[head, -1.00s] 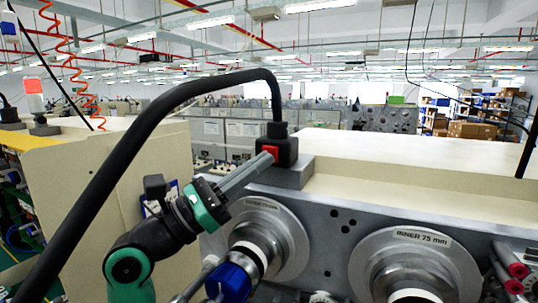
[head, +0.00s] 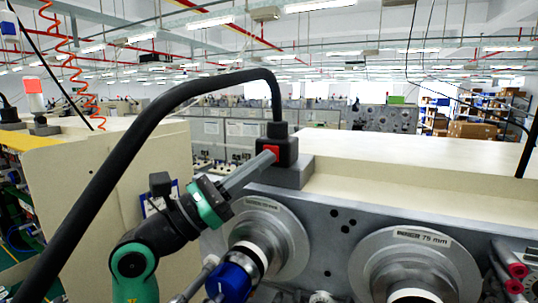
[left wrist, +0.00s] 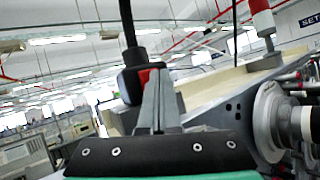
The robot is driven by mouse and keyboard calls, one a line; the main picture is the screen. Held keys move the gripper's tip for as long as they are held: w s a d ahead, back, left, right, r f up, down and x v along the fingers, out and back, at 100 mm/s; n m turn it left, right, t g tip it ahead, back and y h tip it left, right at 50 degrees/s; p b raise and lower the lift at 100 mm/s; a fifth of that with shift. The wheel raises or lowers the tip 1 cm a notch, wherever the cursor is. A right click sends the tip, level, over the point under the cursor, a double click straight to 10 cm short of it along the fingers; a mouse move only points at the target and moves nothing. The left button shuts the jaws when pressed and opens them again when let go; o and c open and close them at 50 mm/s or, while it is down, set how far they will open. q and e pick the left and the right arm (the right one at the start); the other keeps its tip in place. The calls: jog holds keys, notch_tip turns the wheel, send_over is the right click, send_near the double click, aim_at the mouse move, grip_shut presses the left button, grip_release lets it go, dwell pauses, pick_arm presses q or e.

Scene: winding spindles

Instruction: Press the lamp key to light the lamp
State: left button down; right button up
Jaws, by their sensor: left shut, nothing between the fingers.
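The lamp key is a small red key (head: 271,150) on the side of a black box (head: 286,148) on the grey block at the machine's top edge. My left gripper (head: 273,156) comes from lower left, shut and empty. Its fingertips are at the red key and seem to touch it, covering part of it. In the left wrist view the shut fingertips (left wrist: 158,74) overlap the red key (left wrist: 148,72) in front of the black box (left wrist: 130,88). A thick black curved tube (head: 160,105) arches over to the box. My right gripper is not in view.
Large grey discs with spindles (head: 412,262) and a blue knob (head: 232,282) sit on the machine front below. The cream machine top (head: 430,160) is clear. A beacon with a lit-looking red top (head: 34,86) stands at far left.

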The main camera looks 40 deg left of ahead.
pick_arm(q)
jog(key=shift+s, duration=0.1)
jog(key=shift+s+d, duration=0.25)
jog(key=shift+s, duration=0.5)
jog(key=shift+s+d, duration=0.25)
jog(key=shift+s, duration=0.55)
jog(key=shift+s+d, duration=0.3)
jog(key=shift+s, duration=0.45)
jog(key=shift+s+d, duration=0.25)
jog(key=shift+s, duration=0.55)
